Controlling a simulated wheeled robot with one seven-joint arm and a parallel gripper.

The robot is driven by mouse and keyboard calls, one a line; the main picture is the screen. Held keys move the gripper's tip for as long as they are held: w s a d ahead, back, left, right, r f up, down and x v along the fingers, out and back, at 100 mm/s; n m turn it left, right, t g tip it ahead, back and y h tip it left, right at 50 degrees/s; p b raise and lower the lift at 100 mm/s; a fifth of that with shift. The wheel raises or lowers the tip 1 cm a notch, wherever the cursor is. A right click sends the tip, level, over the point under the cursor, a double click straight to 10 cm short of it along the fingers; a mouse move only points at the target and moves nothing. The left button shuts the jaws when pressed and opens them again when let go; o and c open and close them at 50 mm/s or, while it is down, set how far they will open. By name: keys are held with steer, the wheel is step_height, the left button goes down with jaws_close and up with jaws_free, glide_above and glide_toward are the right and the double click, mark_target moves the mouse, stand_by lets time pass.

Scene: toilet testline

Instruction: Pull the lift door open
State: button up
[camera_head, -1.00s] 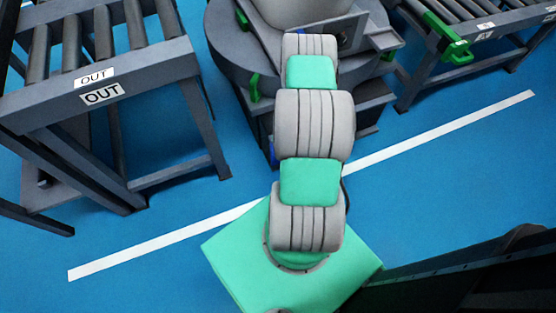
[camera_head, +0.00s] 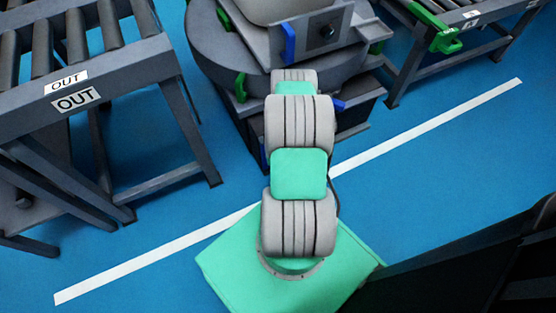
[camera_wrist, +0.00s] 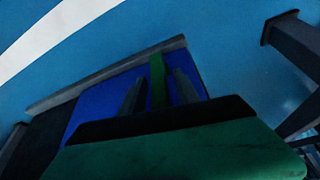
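The wrist view shows a blue panel (camera_wrist: 88,118), likely the lift door, with a dark grey bar along its far edge. A green upright strip (camera_wrist: 158,78), likely its handle, stands out against the blue. My gripper (camera_wrist: 158,84) has two dark fingers, one on each side of the strip. Blue shows between the fingers and the strip, so they look open and apart from it; depth is hard to judge. In the head view my arm hides the gripper and most of the panel; a small blue part (camera_head: 338,104) shows beside the arm.
A grey round-topped station (camera_head: 225,60) bearing a pale bowl stands ahead. A roller conveyor (camera_head: 120,65) marked OUT is at left; another conveyor (camera_head: 455,62) with a green clamp is at right. Blue floor with a white line (camera_head: 430,125) is open between them.

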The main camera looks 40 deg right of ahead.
jaws_close()
stand_by(1.2)
